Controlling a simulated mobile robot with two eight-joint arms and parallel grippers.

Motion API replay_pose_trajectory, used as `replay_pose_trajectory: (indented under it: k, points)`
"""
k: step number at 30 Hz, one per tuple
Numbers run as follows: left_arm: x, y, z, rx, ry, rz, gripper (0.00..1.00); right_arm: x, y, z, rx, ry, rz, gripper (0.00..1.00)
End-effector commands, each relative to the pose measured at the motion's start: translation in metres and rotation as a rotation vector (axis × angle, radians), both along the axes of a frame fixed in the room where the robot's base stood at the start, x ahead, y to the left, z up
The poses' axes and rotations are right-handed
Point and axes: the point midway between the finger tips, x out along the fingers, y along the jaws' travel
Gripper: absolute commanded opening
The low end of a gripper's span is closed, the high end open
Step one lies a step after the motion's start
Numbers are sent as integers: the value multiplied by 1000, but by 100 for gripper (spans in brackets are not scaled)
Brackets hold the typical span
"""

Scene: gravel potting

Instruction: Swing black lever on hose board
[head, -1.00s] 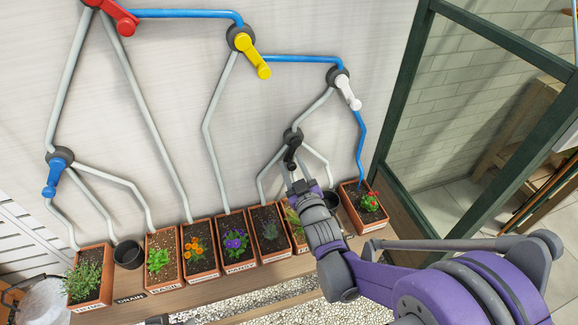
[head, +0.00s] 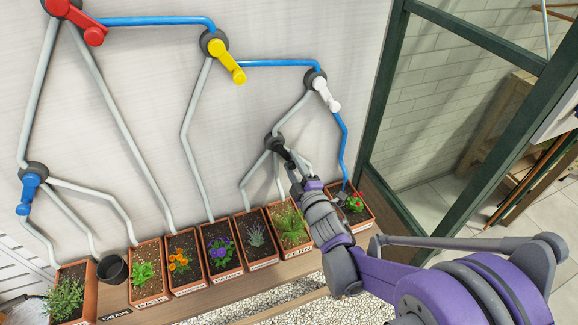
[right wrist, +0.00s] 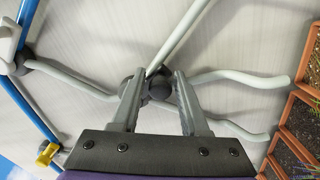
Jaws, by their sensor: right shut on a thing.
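The black lever (head: 287,155) sits on a dark round hub (head: 274,140) low on the right of the hose board (head: 140,75). It slants down and to the right. My right gripper (head: 293,170) is shut on its lower end, and the fingers partly hide it. In the right wrist view the lever's dark end (right wrist: 160,88) shows between the two fingertips of my right gripper (right wrist: 157,80), in front of the hub. Pale grey hoses fan out below the hub. My left gripper is not in view.
White (head: 327,95), yellow (head: 228,62), red (head: 80,22) and blue (head: 27,195) levers sit elsewhere on the board. Potted plants, such as the purple flowers (head: 221,250), line the shelf below. A black pot (head: 112,269) stands at left. A green frame (head: 380,110) rises at right.

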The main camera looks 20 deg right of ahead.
Motion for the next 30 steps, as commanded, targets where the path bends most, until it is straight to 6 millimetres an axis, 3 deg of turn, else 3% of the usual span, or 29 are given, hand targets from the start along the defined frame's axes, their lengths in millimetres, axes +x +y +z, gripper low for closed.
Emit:
replay_pose_trajectory:
  k: [9,27,28,30]
  points:
    - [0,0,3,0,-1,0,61,0,-4,5,-150,-5,6,0]
    - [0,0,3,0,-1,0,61,-1,-5,5,-189,-5,5,0]
    - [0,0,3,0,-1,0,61,-1,-5,5,-189,-5,5,47]
    - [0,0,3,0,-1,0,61,-1,-5,5,-188,-5,5,59]
